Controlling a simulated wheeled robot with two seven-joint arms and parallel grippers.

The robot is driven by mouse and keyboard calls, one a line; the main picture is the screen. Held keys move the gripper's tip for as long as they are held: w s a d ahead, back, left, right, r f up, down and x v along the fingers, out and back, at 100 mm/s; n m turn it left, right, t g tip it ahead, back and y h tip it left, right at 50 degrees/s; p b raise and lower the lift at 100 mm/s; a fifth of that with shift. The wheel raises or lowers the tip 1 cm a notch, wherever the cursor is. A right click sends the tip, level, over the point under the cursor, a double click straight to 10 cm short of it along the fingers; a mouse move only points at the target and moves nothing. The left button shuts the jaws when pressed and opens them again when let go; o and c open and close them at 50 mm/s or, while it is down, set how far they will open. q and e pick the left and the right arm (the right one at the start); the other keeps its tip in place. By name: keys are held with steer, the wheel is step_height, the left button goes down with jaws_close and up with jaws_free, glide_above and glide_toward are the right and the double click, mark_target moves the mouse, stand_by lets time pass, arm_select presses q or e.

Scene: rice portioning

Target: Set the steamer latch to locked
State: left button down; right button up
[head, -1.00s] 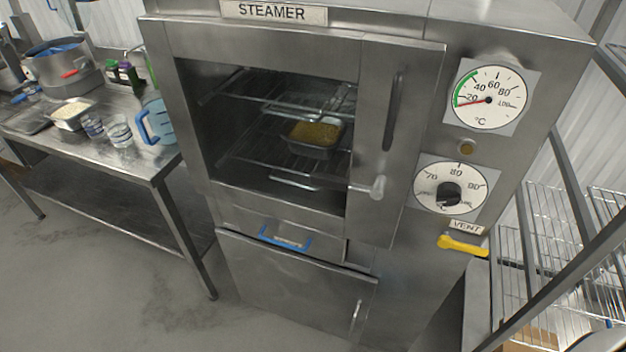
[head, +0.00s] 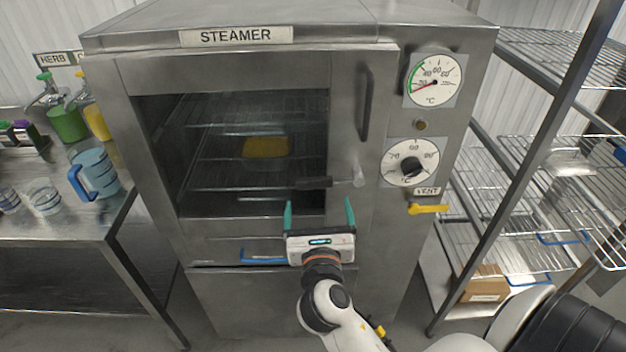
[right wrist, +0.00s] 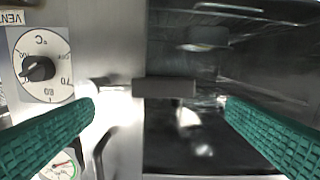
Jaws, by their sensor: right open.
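The steamer (head: 360,300) stands in front of me with its windowed door (head: 230,60) closed. Its latch (head: 314,183) is a dark horizontal bar with a pale pivot at its right end, low on the door's right side. In the right wrist view the latch (right wrist: 165,87) lies between my two teal fingers, apart from both. My right gripper (head: 319,213) is open and empty, with its fingertips just below the latch in the head picture. How far the fingertips are from the door is hard to tell. My left gripper is out of view.
A dark vertical door handle (head: 365,104) is above the latch. A dial knob (head: 411,171), a temperature gauge (head: 433,81) and a yellow vent lever (head: 428,209) are to the right. A yellow-filled pan (head: 266,147) shows behind the window. A wire rack (head: 480,185) stands at right.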

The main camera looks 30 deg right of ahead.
mark_target(315, 184)
steer(key=x, duration=0.4)
steer(key=p+x, duration=0.1)
steer(key=x, duration=0.2)
steer(key=shift+w, duration=0.5)
steer(key=shift+w+d+p, duration=0.3)
steer(key=shift+w+d, duration=0.1)
steer(key=shift+w, duration=0.1)
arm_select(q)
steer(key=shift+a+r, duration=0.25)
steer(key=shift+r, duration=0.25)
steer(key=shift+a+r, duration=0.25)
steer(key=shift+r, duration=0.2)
arm_select(e)
steer(key=c, duration=1.4)
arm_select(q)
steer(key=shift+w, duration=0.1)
arm_select(e)
steer(key=shift+o, duration=0.2)
